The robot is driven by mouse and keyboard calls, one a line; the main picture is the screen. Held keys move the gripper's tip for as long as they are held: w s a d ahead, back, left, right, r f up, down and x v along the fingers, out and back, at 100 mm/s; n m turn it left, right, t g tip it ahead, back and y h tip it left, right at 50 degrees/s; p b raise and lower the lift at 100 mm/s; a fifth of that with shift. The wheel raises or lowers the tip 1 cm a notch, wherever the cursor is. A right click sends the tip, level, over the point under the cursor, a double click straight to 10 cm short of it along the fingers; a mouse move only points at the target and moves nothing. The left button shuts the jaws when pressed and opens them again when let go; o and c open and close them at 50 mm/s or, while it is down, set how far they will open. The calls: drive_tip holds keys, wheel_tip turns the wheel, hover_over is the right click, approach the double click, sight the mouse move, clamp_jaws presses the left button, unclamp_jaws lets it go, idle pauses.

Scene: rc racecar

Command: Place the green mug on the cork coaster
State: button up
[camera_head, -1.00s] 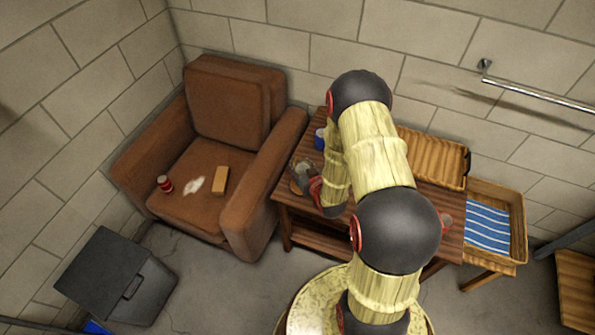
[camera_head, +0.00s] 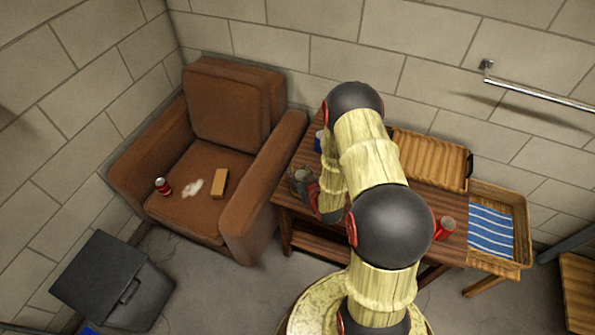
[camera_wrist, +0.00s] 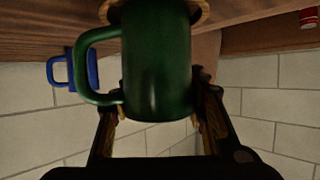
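The green mug (camera_wrist: 157,60) fills the top middle of the wrist view, which shows the scene upside down. Its handle points left. Its base end is against the cork coaster (camera_wrist: 201,12), whose rim shows on both sides of the mug. My gripper (camera_wrist: 158,95) has its two fingers spread on either side of the mug, with a narrow gap visible at the right finger. In the head view my gripper (camera_head: 303,183) is at the left end of the wooden table (camera_head: 307,239). Mug and coaster are hard to make out there.
A blue mug (camera_wrist: 72,68) stands near the green one; it is partly hidden in the head view. A red cup (camera_head: 445,228), a wooden tray (camera_head: 430,158) and a basket with striped cloth (camera_head: 490,228) are to the right. A brown armchair (camera_head: 225,115) adjoins the table's left.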

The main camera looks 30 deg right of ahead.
drive_tip(key=o, duration=0.5)
drive_tip(key=shift+c, duration=0.2)
drive_tip(key=shift+r, duration=0.1)
drive_tip(key=shift+s+r+p, duration=0.2)
drive_tip(key=shift+s+p, duration=0.05)
drive_tip(key=shift+p, duration=0.05)
drive_tip(key=p+v, duration=0.3)
drive_tip(key=v, duration=0.8)
drive_tip(key=w+r+n+g, duration=0.1)
drive_tip(key=w+r+g, duration=0.1)
drive_tip(key=w+r, duration=0.6)
drive_tip(key=s+a+r+g, duration=0.1)
drive_tip(key=s+r, duration=0.1)
drive_tip(key=r, duration=0.5)
drive_tip(key=s+a+r+g, duration=0.1)
drive_tip(key=a+r, duration=0.1)
drive_tip(key=r, duration=0.5)
drive_tip(key=s+a+r+g, duration=0.1)
drive_tip(key=s+a+r, duration=0.3)
drive_tip(key=s, duration=0.3)
drive_tip(key=s+a+r+g+y, duration=0.1)
drive_tip(key=s+a+r, duration=0.3)
drive_tip(key=s+r, duration=0.2)
drive_tip(key=s+a+r+g, duration=0.1)
drive_tip(key=s+a+r, duration=0.3)
drive_tip(key=s, duration=0.6)
wheel_tip(320, 180, up, 2)
drive_tip(key=shift+s+r+g+y, duration=0.1)
drive_tip(key=shift+s+g+y, duration=0.2)
drive_tip(key=shift+g, duration=0.1)
